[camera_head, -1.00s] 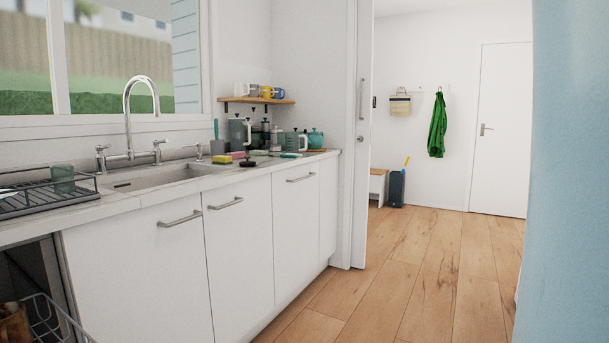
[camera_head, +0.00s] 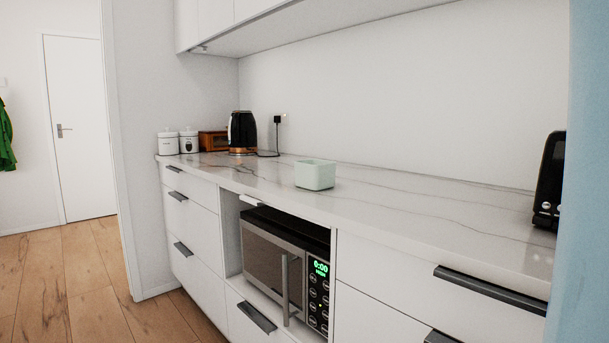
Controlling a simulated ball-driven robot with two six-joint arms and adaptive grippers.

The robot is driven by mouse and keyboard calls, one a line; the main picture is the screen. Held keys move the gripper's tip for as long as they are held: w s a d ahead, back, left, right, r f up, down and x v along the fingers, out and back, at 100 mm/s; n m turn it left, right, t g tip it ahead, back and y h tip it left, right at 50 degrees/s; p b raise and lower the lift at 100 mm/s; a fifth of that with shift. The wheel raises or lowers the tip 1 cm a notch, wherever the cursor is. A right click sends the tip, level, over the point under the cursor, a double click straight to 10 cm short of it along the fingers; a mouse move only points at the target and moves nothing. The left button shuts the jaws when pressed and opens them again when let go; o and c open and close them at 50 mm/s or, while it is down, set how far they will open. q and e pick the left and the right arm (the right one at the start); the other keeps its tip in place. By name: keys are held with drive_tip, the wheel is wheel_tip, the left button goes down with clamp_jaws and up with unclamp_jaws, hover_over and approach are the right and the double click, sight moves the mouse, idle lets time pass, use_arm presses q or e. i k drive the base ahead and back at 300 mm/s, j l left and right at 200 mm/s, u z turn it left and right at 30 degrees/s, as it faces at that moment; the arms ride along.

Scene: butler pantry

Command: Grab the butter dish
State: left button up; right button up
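A pale green, box-shaped dish (camera_head: 315,175), which looks like the butter dish, stands upright on the marble-look counter (camera_head: 400,215) above the microwave. Its top seems open or recessed; whether it has a lid I cannot tell. Nothing touches it and clear counter surrounds it. Neither of my grippers is in view.
A black kettle (camera_head: 242,131), white canisters (camera_head: 188,141) and a wooden box (camera_head: 213,141) stand at the counter's far left end. A black appliance (camera_head: 550,182) stands at right. A microwave (camera_head: 285,265) sits below the counter. Wood floor (camera_head: 65,270) is free at left.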

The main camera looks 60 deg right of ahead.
sight(314, 174)
drive_tip(key=z, duration=1.8)
drive_tip(key=i+j, duration=0.25)
